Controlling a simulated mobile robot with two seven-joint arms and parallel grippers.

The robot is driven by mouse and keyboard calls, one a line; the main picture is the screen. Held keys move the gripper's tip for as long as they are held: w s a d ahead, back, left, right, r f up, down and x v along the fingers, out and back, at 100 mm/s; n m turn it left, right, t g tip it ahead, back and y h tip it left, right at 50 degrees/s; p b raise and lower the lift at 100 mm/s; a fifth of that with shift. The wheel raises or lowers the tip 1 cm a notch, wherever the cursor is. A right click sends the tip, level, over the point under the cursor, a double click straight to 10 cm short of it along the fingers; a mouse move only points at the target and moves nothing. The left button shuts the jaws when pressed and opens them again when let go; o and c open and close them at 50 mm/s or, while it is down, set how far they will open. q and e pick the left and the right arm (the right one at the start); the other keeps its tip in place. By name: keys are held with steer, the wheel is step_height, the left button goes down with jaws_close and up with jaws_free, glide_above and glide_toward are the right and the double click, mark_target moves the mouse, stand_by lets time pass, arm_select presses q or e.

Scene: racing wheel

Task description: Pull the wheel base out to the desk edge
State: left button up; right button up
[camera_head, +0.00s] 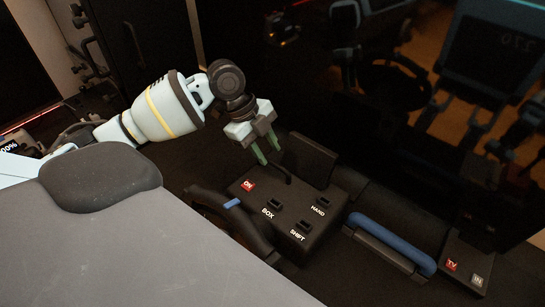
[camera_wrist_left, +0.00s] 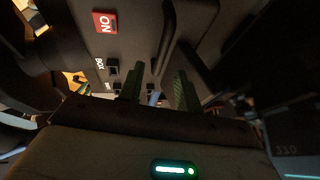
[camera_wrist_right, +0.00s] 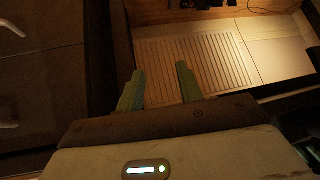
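The wheel base (camera_head: 290,212) is a black box with ON, BOX, SHIFT and HARD labels on its top. A dark steering wheel rim (camera_head: 238,220) with a blue mark is at its left front side. A thin black curved handle (camera_head: 279,173) rises from the top; it also shows in the left wrist view (camera_wrist_left: 172,42). My left gripper (camera_head: 267,151) is open just above the handle, fingers pointing down. In the left wrist view its fingers (camera_wrist_left: 160,72) are apart near the handle's end; contact cannot be told. My right gripper (camera_wrist_right: 158,72) is open and empty, outside the head view.
A blue-topped bar (camera_head: 392,242) and a small panel with TV and IN buttons (camera_head: 465,265) are right of the base. A dark upright block (camera_head: 311,160) stands behind it. A dark glossy panel fills the back right. The right wrist view shows a slatted wooden surface (camera_wrist_right: 200,62).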

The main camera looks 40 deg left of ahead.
mark_target(276, 164)
arm_select(q)
steer(key=shift+x, duration=1.65)
jaws_close()
